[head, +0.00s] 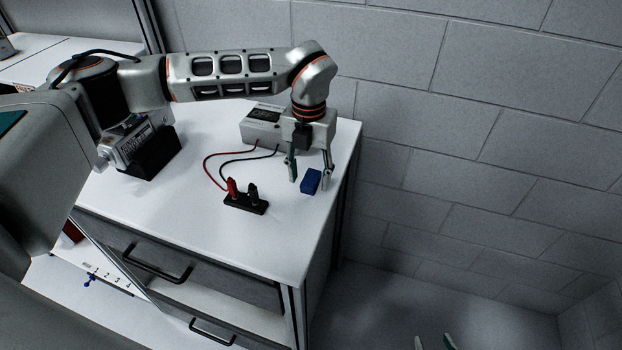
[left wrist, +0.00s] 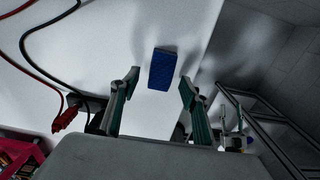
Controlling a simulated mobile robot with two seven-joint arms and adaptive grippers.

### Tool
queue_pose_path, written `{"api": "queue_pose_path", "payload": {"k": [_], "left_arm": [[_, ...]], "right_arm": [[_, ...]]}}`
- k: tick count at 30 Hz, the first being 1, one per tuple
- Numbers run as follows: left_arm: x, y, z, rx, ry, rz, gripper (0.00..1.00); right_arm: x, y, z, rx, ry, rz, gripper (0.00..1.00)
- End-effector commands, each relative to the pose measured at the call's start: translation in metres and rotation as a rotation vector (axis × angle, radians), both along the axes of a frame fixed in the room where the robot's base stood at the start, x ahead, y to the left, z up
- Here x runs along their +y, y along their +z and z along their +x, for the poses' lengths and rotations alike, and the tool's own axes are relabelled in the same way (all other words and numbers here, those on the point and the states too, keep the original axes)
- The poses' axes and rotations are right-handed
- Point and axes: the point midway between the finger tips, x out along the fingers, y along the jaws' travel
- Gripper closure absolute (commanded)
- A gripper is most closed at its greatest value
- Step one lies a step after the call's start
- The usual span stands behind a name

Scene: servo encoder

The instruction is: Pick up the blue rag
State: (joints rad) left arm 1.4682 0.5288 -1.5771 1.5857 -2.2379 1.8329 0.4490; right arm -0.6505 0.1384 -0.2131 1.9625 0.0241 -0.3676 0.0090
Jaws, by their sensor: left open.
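The blue rag (head: 311,181) is a small folded block on the white cabinet top, near its right edge. It also shows in the left wrist view (left wrist: 162,69), between and just beyond the fingertips. My left gripper (head: 309,184) points down over the rag, open, with one finger on each side of it. Its fingers also show in the left wrist view (left wrist: 159,86), with a gap on both sides of the rag. Only the fingertips of my right gripper (head: 433,342) show at the bottom edge of the head view, spread apart and empty.
A grey meter box (head: 262,126) stands behind the rag, with red and black leads. A black terminal block (head: 246,203) with red and black plugs sits left of the rag. A boxy device in a black holder (head: 150,155) stands further left. The front cabinet top is clear.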

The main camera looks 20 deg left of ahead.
Motion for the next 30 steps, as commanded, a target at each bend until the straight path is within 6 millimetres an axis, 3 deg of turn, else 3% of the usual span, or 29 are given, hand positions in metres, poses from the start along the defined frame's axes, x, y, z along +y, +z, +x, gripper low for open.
{"api": "queue_pose_path", "payload": {"k": [10, 14, 15, 30], "left_arm": [[-0.0002, -0.0106, 0.0, -0.001, -0.001, -0.001, 0.54], [-0.0002, -0.0104, 0.0, 0.0, -0.001, -0.001, 0.85], [-0.0002, -0.0104, 0.0, 0.0, -0.001, -0.001, 0.89], [-0.0001, -0.0016, 0.0005, -0.002, -0.001, -0.001, 0.92]], "right_arm": [[0.0, 0.0013, 0.0004, -0.001, 0.0, 0.0, 0.6], [-0.0002, 0.0015, 0.0008, -0.001, -0.001, 0.0, 0.6], [-0.0002, 0.0016, 0.0009, -0.002, -0.001, 0.0, 0.6], [-0.0005, 0.0004, 0.0012, -0.001, 0.0, -0.001, 0.6]]}}
